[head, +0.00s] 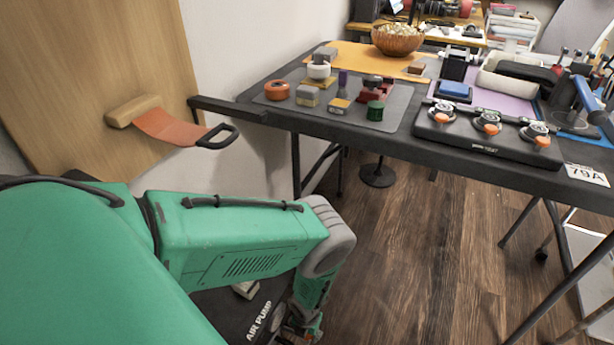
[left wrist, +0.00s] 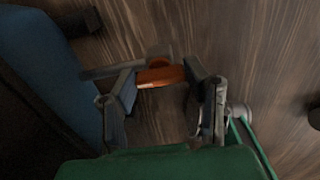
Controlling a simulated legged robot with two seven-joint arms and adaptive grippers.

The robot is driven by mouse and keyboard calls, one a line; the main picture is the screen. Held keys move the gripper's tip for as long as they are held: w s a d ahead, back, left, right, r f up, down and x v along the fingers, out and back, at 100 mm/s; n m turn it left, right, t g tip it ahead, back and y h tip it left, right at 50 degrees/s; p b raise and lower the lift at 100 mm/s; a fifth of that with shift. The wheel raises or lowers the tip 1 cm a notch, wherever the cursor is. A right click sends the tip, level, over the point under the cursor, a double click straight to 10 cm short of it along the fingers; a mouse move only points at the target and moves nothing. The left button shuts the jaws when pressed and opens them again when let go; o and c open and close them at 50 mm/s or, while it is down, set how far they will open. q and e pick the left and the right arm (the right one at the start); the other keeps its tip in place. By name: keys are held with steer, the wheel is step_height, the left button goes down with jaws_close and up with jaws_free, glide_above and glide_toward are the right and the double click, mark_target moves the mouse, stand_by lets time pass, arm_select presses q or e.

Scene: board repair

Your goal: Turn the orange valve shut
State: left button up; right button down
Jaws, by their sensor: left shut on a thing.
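The orange valve (left wrist: 160,76) shows in the left wrist view as a short orange handle beside a grey fitting. My left gripper (left wrist: 161,70) has a finger on each side of it and is shut on it. In the head view my left gripper (head: 298,329) is low at the bottom edge, beside a dark unit marked AIR PUMP (head: 245,318). The valve cannot be made out there, as my arm and the picture edge hide much of that area. My right gripper is in neither view.
A black workbench (head: 400,128) stands beyond my arm, with a grey mat of small parts, a black panel with orange knobs (head: 488,130) and a wooden bowl (head: 397,40).

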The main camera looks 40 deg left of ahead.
arm_select(q)
steer(key=shift+d+r, duration=0.1)
steer(key=shift+d, duration=0.1)
steer(key=shift+a, duration=0.2)
steer(key=shift+s+d+m+p, duration=0.15)
steer(key=shift+m+p, duration=0.2)
steer(key=shift+m, duration=0.95)
steer(key=m+p, duration=0.2)
steer(key=m, duration=0.4)
steer(key=m+p, duration=0.1)
steer(key=m, duration=0.4)
steer(key=shift+m+p, duration=0.3)
steer(key=shift+p, duration=0.05)
steer(key=shift+a+m+p, duration=0.2)
steer(key=shift+m+p, duration=0.3)
steer(key=shift+m, duration=1.3)
steer(key=o, duration=1.1)
